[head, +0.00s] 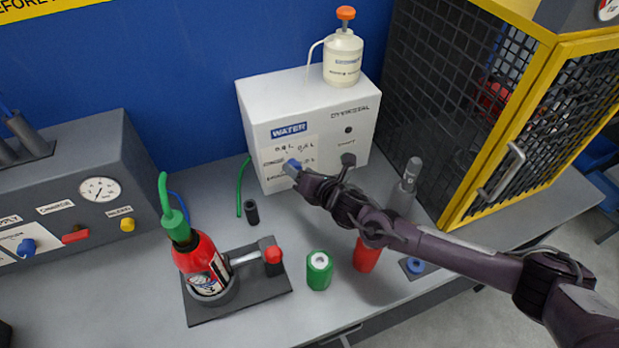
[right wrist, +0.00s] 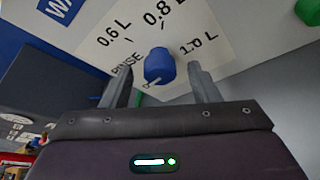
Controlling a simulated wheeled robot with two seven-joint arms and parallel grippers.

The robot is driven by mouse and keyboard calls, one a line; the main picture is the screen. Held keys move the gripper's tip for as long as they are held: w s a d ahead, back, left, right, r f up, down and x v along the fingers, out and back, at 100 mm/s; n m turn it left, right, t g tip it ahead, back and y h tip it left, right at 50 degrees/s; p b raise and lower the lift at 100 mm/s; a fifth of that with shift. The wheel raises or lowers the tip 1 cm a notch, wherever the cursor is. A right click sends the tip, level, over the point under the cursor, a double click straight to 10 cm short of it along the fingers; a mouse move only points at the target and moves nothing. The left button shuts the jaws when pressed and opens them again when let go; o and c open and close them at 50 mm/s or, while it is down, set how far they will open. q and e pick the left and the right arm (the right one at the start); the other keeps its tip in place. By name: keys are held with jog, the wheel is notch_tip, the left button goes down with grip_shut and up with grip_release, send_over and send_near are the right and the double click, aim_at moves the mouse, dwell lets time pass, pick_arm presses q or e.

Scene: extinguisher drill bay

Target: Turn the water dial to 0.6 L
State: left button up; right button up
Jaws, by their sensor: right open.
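The white water dispenser (head: 260,120) stands at the back of the bench, with a WATER label and a printed scale on its front. Its blue dial (head: 291,167) is partly covered by my right gripper (head: 298,172) in the head view. In the right wrist view the blue dial (right wrist: 158,64) sits between the two spread fingers of my right gripper (right wrist: 160,78), with a gap showing on each side. Marks 0.6 L, 0.8 L and 1.0 L surround the dial. A pale mark shows at its lower left; I cannot tell its setting surely. My left gripper is out of view.
A red extinguisher (head: 200,262) stands in a dark holder at the front left. A green cylinder (head: 319,270) and a red cup (head: 367,255) are below my right arm. A white pump bottle (head: 343,58) tops the dispenser. A yellow-framed mesh cabinet (head: 500,140) is at right.

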jog(key=b+v, duration=0.1)
jog(key=v, duration=0.5)
jog(key=shift+s, duration=0.1)
